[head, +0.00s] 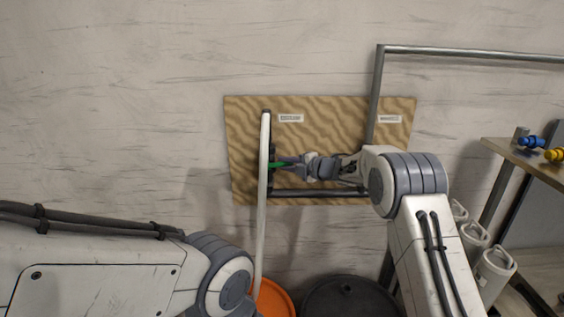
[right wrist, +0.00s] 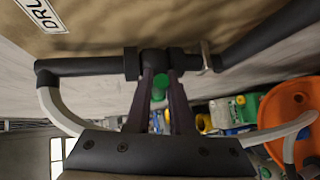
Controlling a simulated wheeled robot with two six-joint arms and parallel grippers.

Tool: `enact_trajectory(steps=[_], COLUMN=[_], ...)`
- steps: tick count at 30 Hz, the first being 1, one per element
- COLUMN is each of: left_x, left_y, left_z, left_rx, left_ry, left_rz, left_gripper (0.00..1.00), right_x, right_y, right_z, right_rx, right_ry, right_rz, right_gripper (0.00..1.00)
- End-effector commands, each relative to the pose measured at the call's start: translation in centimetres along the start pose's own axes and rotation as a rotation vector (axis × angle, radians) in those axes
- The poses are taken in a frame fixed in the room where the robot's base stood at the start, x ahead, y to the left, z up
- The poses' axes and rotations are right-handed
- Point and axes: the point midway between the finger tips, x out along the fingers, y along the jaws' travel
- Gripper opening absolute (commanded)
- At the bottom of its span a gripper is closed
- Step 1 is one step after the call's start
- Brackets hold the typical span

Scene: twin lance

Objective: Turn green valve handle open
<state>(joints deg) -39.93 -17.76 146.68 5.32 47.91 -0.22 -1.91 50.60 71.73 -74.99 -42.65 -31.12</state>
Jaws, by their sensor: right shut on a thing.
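The green valve handle (head: 279,165) is on the pipework in front of a wooden board. My right gripper (head: 283,162) reaches it from the right and is shut on it. In the right wrist view the two fingers of my right gripper (right wrist: 160,88) close around the green handle (right wrist: 161,82), just below a dark pipe fitting (right wrist: 155,62). Most of the handle is hidden between the fingers, so its exact angle is hard to tell. My left arm enters at the lower left in the head view, but its gripper is not seen.
The wooden board (head: 325,135) carries two white labels. A pale hose (head: 262,205) hangs from the pipe down to an orange bucket (head: 272,298). A dark drum (head: 345,298) stands beside it. A shelf (head: 520,158) with blue and yellow fittings is at the right.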

Motion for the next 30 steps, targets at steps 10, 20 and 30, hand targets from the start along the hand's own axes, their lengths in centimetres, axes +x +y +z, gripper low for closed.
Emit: enact_trajectory(steps=[10,20,30], left_x=[-6.5,-10.3,-11.1], left_y=[0.5,0.7,0.8], left_z=[-0.3,-0.6,-0.6], left_rx=[0.003,-0.001,-0.002], left_ry=[0.0,0.0,-0.001], left_rz=[0.0,0.0,0.0], left_gripper=[0.75,0.75,0.75], right_x=[-0.4,-0.2,-0.1], right_y=[2.4,2.9,2.8], right_z=[-0.5,-0.7,-0.7], right_rx=[-0.181,-0.291,-0.323], right_ry=[-0.048,-0.082,-0.093], right_rz=[-0.184,-0.294,-0.325], right_gripper=[0.0,0.0,0.0])
